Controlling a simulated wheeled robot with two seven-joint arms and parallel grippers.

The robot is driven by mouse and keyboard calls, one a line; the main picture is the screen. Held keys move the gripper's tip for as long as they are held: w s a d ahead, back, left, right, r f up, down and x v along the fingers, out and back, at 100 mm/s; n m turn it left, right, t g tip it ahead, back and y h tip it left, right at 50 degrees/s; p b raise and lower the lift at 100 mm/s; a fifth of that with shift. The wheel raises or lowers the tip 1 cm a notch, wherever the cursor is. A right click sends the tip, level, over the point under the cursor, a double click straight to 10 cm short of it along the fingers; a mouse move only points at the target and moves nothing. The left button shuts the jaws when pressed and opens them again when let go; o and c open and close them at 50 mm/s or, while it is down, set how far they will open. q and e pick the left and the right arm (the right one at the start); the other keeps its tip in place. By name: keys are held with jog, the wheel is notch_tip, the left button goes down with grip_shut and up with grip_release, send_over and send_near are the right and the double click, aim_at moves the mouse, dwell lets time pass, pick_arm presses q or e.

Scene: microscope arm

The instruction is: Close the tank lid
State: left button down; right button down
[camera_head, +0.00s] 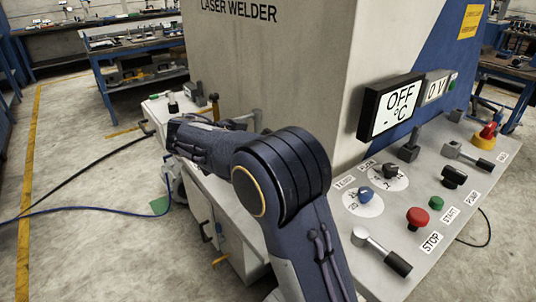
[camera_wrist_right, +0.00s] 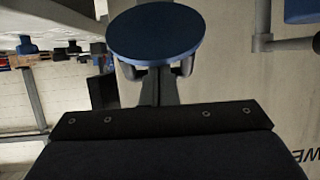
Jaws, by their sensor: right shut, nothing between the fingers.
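A round blue disc (camera_wrist_right: 155,35), which looks like the tank lid, fills the top middle of the right wrist view. Two grey curved brackets show just under its edge. My right gripper (camera_wrist_right: 158,88) shows as dark fingers close together, shut and empty, with their tips close to the disc. I cannot tell whether they touch it. In the head view my arm reaches from the bottom to the left side of the machine; its gripper is hidden there. The tank and lid cannot be made out in the head view. My left gripper is not in view.
The laser welder (camera_head: 270,60) stands ahead. Its control panel (camera_head: 400,215) at the right carries a red stop button (camera_head: 417,218), a green button (camera_head: 436,202), knobs and levers. A grey pipe (camera_wrist_right: 285,43) lies right of the disc. Cables cross the open floor at left.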

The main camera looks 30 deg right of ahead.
jog(key=a+f+h+b, duration=0.4)
jog(key=f+h+b, duration=0.3)
jog(key=b, duration=1.1)
jog(key=shift+s+a+f+t, duration=0.2)
jog(key=shift+f+t, duration=0.1)
jog(key=shift+f, duration=1.2)
